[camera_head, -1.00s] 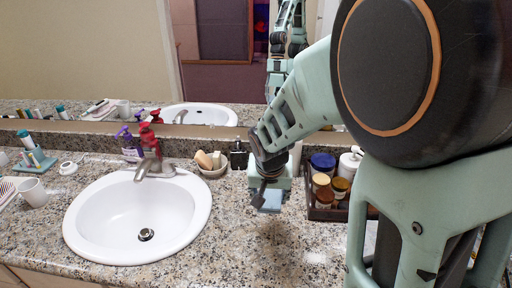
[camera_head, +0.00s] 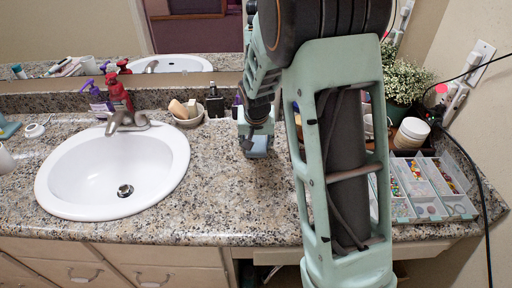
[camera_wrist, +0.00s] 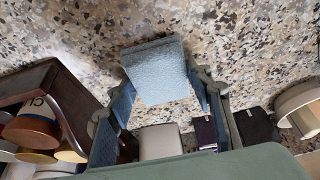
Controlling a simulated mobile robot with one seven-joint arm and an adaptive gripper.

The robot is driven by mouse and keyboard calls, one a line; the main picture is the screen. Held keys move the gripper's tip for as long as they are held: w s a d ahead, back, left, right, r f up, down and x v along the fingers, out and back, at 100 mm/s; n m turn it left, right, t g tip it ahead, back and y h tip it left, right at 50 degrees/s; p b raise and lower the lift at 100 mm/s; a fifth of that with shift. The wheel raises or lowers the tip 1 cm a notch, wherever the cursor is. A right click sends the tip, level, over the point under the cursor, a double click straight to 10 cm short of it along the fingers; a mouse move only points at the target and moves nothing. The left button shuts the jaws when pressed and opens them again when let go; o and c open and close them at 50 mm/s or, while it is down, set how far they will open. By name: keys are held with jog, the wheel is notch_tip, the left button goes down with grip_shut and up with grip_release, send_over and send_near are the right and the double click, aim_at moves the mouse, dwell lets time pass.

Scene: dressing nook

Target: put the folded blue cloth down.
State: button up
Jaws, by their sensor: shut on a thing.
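The folded blue cloth (camera_wrist: 157,72) is a light blue, thick square pad between the fingers of my gripper (camera_wrist: 163,88) in the wrist view. My gripper is shut on it, one blue-padded finger at each side. In the head view my gripper (camera_head: 258,138) points down over the granite counter, right of the sink, with the cloth (camera_head: 257,152) under it. The cloth is close to the counter top; I cannot tell whether it touches. My arm hides the counter just to the right.
The granite counter (camera_head: 225,195) is clear in front of the cloth. The sink (camera_head: 75,165) is at left. A bowl (camera_head: 187,121) and a dark bottle (camera_head: 215,104) stand behind. In the wrist view a brown tray (camera_wrist: 75,100) with jars is at left. A sectioned organizer (camera_head: 455,205) is at right.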

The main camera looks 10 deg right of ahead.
jog(key=shift+f, duration=0.35)
jog(key=o, duration=1)
jog(key=shift+r, duration=0.65)
jog(key=p+v, duration=0.2)
jog(key=v, duration=0.9)
jog(key=shift+s+a+r, duration=0.1)
jog(key=shift+s, duration=0.1)
